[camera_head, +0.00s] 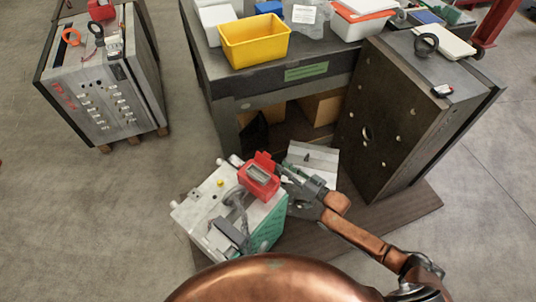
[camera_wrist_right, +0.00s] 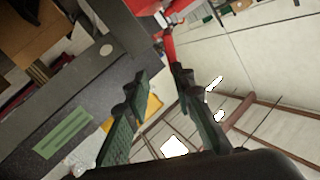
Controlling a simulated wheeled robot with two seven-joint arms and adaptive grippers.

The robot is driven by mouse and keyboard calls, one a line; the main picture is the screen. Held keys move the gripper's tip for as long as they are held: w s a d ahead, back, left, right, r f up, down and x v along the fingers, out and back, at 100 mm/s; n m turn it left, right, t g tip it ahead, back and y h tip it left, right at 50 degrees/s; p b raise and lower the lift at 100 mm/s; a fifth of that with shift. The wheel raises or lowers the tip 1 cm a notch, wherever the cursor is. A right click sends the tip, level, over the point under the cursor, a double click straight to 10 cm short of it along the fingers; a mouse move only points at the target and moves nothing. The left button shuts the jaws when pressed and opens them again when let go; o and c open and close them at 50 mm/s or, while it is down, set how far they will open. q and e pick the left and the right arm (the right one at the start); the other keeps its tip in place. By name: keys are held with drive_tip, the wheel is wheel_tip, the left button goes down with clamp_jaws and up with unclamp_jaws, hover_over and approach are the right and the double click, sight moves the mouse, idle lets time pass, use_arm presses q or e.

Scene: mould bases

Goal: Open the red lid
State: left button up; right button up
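A small red box (camera_head: 258,187) sits on top of the light grey mould base (camera_head: 214,190). Its grey inside shows, and the red lid (camera_head: 264,159) stands raised at its back edge. My right gripper (camera_head: 284,174) is just right of the red box, with its dark green fingers pointing left towards it. In the right wrist view the two fingers (camera_wrist_right: 163,80) are apart with nothing held between them. A red surface (camera_wrist_right: 168,46) shows beyond the fingertips; whether it is touched cannot be told. My left gripper is not in view.
A workbench (camera_head: 240,104) with a yellow bin (camera_head: 254,40) stands behind. A tall dark mould plate (camera_head: 385,115) stands at right, close to my right arm. Another mould base (camera_head: 92,95) is at far left. The floor (camera_head: 90,220) at left is clear.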

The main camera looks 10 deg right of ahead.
sight(267, 153)
drive_tip(key=shift+y, duration=0.4)
drive_tip(key=w+a, duration=0.2)
drive_tip(key=w+a+r, duration=0.1)
drive_tip(key=w+a, duration=0.1)
drive_tip(key=w+a+r, duration=0.1)
drive_tip(key=w+a, duration=0.1)
drive_tip(key=shift+w+a+r+b, duration=0.2)
drive_tip(key=shift+a+b, duration=0.05)
drive_tip(key=shift+b, duration=0.1)
drive_tip(key=shift+c, duration=0.5)
clamp_jaws()
